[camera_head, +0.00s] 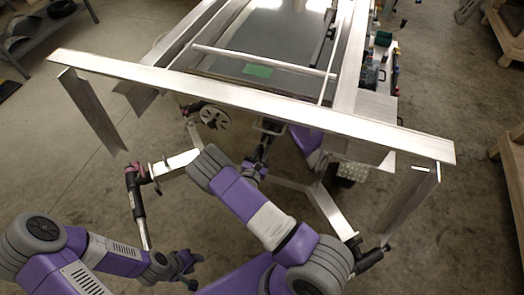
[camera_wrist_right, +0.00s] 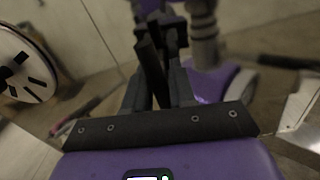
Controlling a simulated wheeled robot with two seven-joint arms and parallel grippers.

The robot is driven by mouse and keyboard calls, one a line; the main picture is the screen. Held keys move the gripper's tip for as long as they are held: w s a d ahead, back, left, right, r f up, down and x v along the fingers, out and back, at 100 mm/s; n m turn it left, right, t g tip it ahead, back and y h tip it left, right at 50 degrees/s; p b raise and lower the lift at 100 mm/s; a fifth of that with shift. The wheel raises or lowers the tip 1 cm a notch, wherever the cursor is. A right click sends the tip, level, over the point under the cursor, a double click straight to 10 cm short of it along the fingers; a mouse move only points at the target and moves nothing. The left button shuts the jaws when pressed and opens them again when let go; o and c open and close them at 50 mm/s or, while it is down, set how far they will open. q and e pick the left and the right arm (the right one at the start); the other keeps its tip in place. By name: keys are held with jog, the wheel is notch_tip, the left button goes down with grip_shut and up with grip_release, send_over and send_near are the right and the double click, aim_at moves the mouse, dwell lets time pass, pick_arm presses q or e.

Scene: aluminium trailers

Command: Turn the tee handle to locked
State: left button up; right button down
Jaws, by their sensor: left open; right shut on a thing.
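In the right wrist view my right gripper (camera_wrist_right: 158,98) is shut on a dark, slim bar (camera_wrist_right: 149,70), which looks like the tee handle. The bar stands tilted between the two dark fingers. Its lower end and what it is fixed to are hidden or too dark to tell. In the head view my right arm reaches forward under the trailer's front beam; its gripper (camera_head: 260,152) is small and partly hidden there, and the handle cannot be made out. My left gripper (camera_head: 192,269) is open and empty, low in front of the trailer, apart from it.
The aluminium trailer frame (camera_head: 250,97) spans the view, with hanging side plates (camera_head: 92,110). A pale slotted disc (camera_head: 214,117) sits under the beam. A black-gripped fitting (camera_head: 136,190) stands at left. Wooden racks are at far right.

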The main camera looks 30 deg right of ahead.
jog(key=m, duration=0.2)
jog(key=shift+m, duration=0.3)
jog(key=c, duration=1.7)
grip_release()
jog(key=shift+m, duration=1.2)
jog(key=shift+m, duration=0.3)
jog(key=o, duration=1)
jog(key=v, duration=0.7)
jog(key=shift+s+a+p, duration=0.2)
jog(key=shift+p, duration=0.15)
